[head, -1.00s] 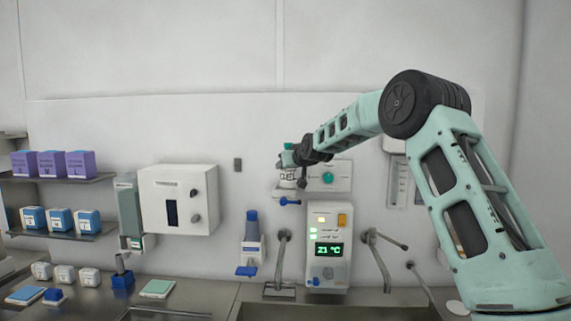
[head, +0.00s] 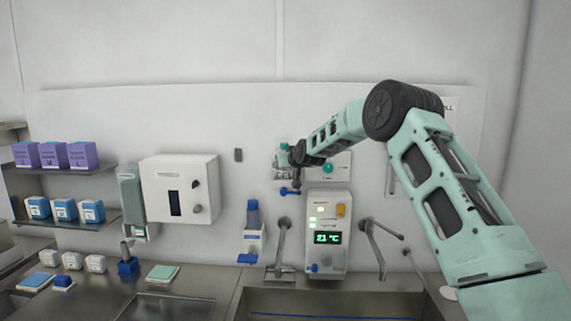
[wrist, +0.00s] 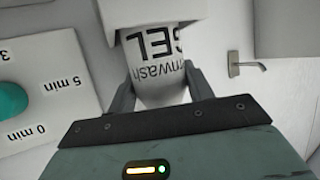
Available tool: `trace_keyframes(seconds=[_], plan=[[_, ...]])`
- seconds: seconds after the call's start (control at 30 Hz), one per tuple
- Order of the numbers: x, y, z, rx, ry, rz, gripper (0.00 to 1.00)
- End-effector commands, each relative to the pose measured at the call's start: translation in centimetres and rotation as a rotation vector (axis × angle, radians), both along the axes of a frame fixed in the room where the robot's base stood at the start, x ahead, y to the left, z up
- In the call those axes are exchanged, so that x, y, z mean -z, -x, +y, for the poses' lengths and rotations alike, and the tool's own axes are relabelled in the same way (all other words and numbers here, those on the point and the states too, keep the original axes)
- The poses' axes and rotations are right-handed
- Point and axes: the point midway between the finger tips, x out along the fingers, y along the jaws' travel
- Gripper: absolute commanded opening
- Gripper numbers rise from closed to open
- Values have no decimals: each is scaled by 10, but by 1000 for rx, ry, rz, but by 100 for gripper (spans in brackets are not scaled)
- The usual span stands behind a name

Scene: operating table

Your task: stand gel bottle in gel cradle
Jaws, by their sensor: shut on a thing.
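A white wall fitting with a blue lever (head: 289,191), which looks like the gel cradle, is just below the bottle. In the wrist view a white block (wrist: 150,10) meets the bottle's far end. I cannot tell whether the bottle is seated in it.
A timer panel with a teal knob (head: 328,168) is close beside my gripper. A temperature unit (head: 327,235) and a blue bottle dispenser (head: 253,215) hang lower on the wall. Taps (head: 280,245) stand over the sink (head: 330,298). Shelves with boxes are at left.

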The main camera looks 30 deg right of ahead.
Motion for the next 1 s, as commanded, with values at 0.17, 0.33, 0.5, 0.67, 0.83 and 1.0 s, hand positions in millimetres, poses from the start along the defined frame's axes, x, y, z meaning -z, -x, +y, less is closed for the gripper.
trace_keyframes(seconds=[0.17, 0.33, 0.5, 0.67, 0.83, 1.0], plan=[[2, 0, 0, 0, 0, 0, 60], [2, 0, 0, 0, 0, 0, 60], [-2, 0, 0, 0, 0, 0, 60], [-5, 14, 1, 0, 0, -1, 60], [-15, 42, 4, 1, 2, -2, 60], [-28, 71, 7, 2, 1, -3, 60]])
